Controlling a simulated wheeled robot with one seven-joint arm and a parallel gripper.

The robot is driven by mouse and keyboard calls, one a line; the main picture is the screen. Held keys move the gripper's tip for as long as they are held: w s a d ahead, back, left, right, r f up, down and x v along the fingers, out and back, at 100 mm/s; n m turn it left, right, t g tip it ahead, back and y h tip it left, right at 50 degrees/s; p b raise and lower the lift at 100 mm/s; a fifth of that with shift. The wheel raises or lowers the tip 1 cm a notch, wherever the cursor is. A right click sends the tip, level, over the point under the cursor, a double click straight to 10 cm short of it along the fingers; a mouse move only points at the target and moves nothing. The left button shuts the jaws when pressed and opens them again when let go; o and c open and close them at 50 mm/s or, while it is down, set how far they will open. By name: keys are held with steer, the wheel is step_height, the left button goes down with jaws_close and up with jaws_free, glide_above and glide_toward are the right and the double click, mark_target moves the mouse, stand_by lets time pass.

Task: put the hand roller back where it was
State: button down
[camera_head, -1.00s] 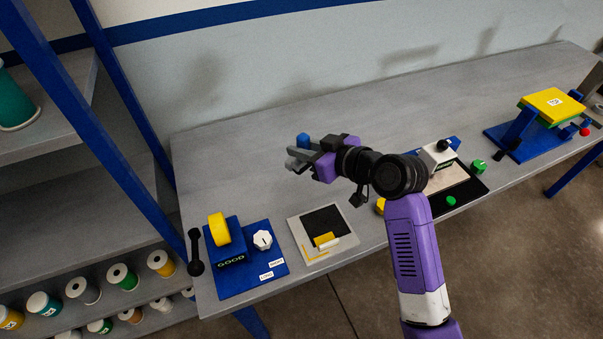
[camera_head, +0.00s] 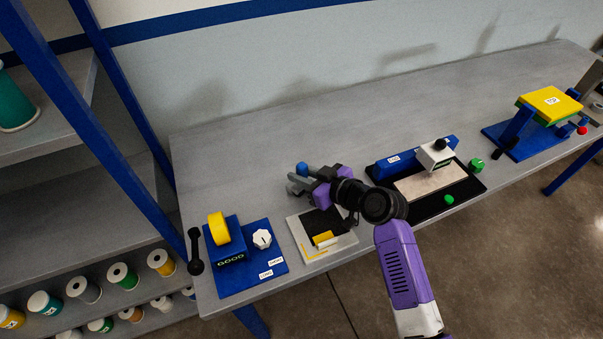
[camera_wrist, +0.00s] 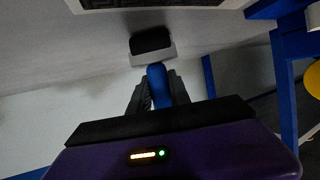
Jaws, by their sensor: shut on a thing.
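My gripper (camera_head: 298,182) is shut on the hand roller (camera_head: 302,169), whose blue end shows at the jaws in the head view. In the wrist view, the roller's blue handle (camera_wrist: 157,86) stands between my fingers (camera_wrist: 158,98), with its grey frame and dark roller head beyond. In the head view, the gripper is near the back edge of a pale-bordered plate with a black square (camera_head: 318,221). The roller head is hidden there, and I cannot tell its height above the table.
A blue GOOD stand with yellow roll (camera_head: 218,230) is left of the plate. A black tray (camera_head: 428,213) with a white-and-black block (camera_head: 437,156) and blue bar is right. A yellow-topped press (camera_head: 549,104) stands far right. The table's back (camera_head: 250,150) is clear.

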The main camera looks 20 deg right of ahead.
steer(key=shift+f, duration=0.1)
steer(key=c, duration=1.2)
jaws_free()
steer(key=shift+r, duration=0.2)
steer(key=b+v, duration=0.1)
steer(key=v, duration=1.1)
steer(key=shift+b, duration=0.35)
